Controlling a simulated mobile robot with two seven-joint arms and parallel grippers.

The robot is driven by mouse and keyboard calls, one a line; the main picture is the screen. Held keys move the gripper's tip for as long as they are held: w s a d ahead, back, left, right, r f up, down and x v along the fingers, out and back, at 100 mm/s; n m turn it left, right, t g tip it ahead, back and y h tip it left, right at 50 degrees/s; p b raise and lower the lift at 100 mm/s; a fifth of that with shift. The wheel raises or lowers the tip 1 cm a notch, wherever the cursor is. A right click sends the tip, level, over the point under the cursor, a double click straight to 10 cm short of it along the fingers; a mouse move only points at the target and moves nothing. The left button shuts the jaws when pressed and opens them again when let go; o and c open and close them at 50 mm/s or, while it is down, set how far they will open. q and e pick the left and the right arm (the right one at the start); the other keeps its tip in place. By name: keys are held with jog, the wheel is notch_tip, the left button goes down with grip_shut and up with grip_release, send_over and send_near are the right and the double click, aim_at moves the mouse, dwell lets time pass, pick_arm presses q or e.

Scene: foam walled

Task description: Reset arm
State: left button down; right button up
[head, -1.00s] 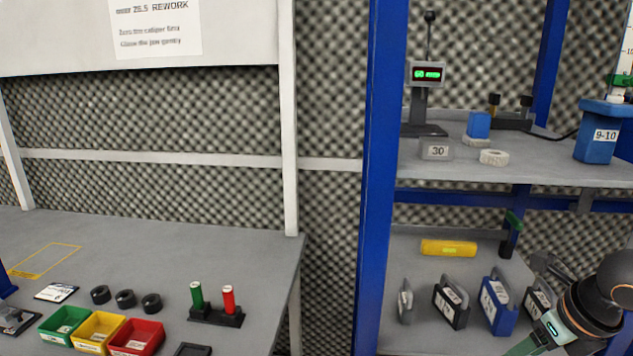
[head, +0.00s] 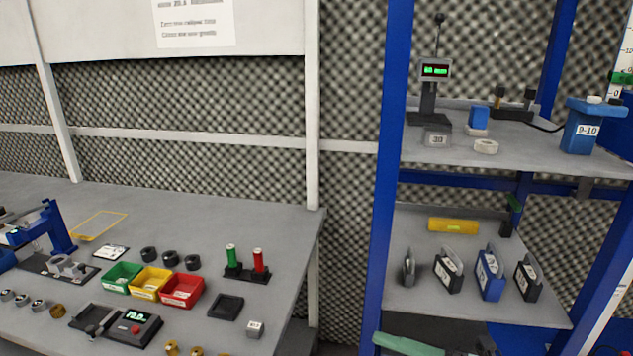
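Neither of my grippers can be made out in the head view. A greenish bar (head: 405,345) shows at the bottom edge, in front of the lower rack shelf, and may be part of my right arm. Dark shapes beside it are cut off by the frame, and I cannot tell what they are.
The grey bench (head: 180,215) at left carries green (head: 121,278), yellow (head: 150,283) and red bins (head: 182,291), black rings and a small display device (head: 130,325). The blue-post rack (head: 388,180) at right holds a yellow block (head: 453,225) and several upright cases on its lower shelf.

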jog(key=d+f+m+t+h+p, duration=0.1)
jog(key=d+f+m+t+h, duration=0.3)
jog(key=m, duration=0.6)
jog(key=d+f+m+t+h+p, duration=0.2)
jog(key=f+m+t+h, duration=0.3)
jog(key=m, duration=0.4)
pick_arm(q)
jog(key=r, duration=0.1)
jog(key=s+a+r+p, duration=0.1)
jog(key=r, duration=0.1)
jog(key=shift+s+a+r, duration=0.15)
jog(key=shift+r, duration=0.25)
pick_arm(e)
jog(key=s+f+m+g+h, duration=0.5)
jog(key=s+f+m+g, duration=0.2)
jog(key=s+f, duration=0.4)
notch_tip(320, 180, down, 5)
jog(key=shift+s+a+r+m, duration=0.15)
jog(key=shift+s+a+m, duration=0.15)
jog(key=shift+m, duration=0.3)
